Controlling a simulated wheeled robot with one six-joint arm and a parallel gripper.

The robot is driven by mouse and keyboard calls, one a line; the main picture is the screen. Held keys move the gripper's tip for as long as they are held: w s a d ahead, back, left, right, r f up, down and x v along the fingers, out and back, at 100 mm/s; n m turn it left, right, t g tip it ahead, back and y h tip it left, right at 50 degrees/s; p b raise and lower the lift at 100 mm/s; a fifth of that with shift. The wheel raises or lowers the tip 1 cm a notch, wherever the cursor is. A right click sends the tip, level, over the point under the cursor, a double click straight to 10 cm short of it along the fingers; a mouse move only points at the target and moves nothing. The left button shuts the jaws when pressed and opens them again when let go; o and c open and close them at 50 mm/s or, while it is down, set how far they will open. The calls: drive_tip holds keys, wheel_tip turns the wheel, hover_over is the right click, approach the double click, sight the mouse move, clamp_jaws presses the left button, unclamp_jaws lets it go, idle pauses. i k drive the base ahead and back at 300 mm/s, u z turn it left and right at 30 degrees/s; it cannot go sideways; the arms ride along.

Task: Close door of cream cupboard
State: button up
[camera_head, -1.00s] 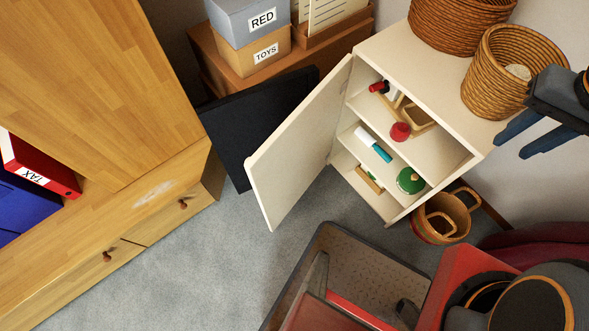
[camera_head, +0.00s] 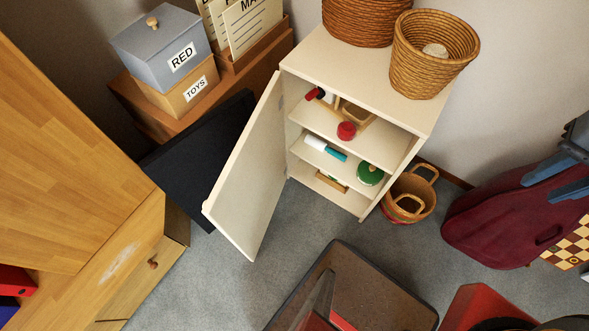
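The cream cupboard (camera_head: 345,70) stands against the back wall, tilted in the picture. Its door (camera_head: 247,168) is hinged on the left and stands wide open, swung out toward the lower left. The shelves inside show a red round item (camera_head: 346,131), a white and teal tube (camera_head: 325,148) and a green round item (camera_head: 370,174). My gripper (camera_head: 540,187) is at the right edge, well to the right of the cupboard and far from the door. Its two blue-grey fingers are apart with nothing visible between them; part of the gripper is cut off by the edge.
Wicker baskets (camera_head: 430,58) stand on the cupboard, and another basket (camera_head: 408,198) on the floor beside it. A dark panel (camera_head: 190,165) leans behind the door. A wooden cabinet (camera_head: 130,270) is at left, a maroon bag (camera_head: 490,215) at right. Grey carpet (camera_head: 225,270) is clear before the door.

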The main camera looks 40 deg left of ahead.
sight(241, 204)
drive_tip(key=z, duration=1)
drive_tip(key=k, duration=2.15)
drive_tip(key=u, duration=1.8)
drive_tip(key=k, duration=0.35)
drive_tip(key=z, duration=0.1)
drive_tip(key=i, duration=0.8)
drive_tip(key=u, duration=0.6)
